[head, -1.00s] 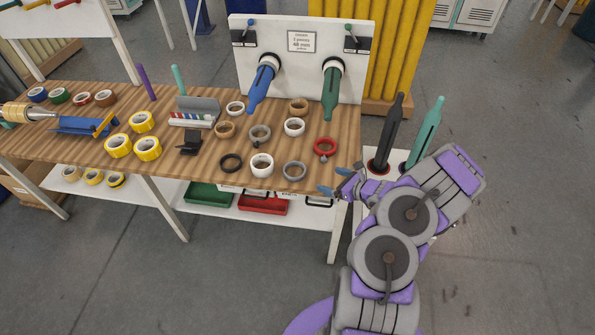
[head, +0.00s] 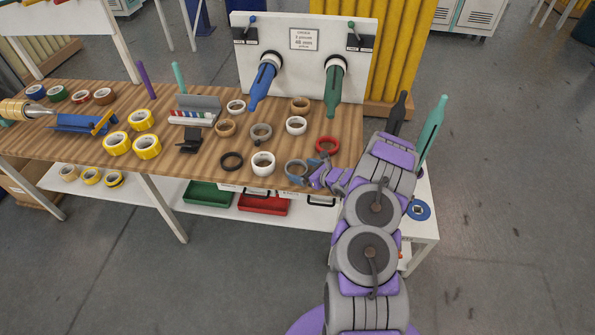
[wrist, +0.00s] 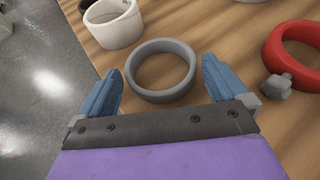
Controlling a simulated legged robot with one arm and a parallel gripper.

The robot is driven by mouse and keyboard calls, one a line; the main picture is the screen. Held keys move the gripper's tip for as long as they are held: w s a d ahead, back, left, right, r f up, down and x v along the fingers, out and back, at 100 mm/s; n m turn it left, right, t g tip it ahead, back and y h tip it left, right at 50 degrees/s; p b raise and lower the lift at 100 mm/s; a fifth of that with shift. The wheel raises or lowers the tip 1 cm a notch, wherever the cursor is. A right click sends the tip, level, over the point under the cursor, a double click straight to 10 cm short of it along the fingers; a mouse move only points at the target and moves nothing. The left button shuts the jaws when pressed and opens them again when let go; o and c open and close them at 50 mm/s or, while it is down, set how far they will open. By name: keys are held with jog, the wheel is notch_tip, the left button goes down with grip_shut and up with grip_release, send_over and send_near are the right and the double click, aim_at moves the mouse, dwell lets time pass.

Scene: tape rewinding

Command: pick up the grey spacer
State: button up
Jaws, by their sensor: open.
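A grey ring, which looks like the grey spacer (wrist: 161,71), lies flat on the wooden bench top near its front edge. In the wrist view it sits just ahead of my gripper (wrist: 160,68), with one blue fingertip on each side. The fingers are open and apart from the ring's sides. In the head view my gripper (head: 302,173) reaches over the bench's front right corner and partly hides this ring. A second, similar grey ring (head: 261,132) lies farther back on the bench.
A white ring (head: 263,163) lies left of the grey one and a red ring (head: 327,145) lies behind and right. Blue (head: 263,82) and green (head: 335,85) cones stick out from the white panel. Several other rolls lie on the bench (head: 185,165).

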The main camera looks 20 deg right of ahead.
aim_at(288, 166)
jog(key=x, duration=0.3)
jog(key=shift+s+a+r, duration=0.1)
jog(key=shift+a, duration=0.15)
jog(key=shift+d, duration=0.6)
jog(key=shift+c, duration=0.8)
jog(key=c, duration=0.3)
jog(key=shift+a, duration=0.5)
jog(key=shift+c, duration=1.1)
jog(key=shift+d, duration=0.1)
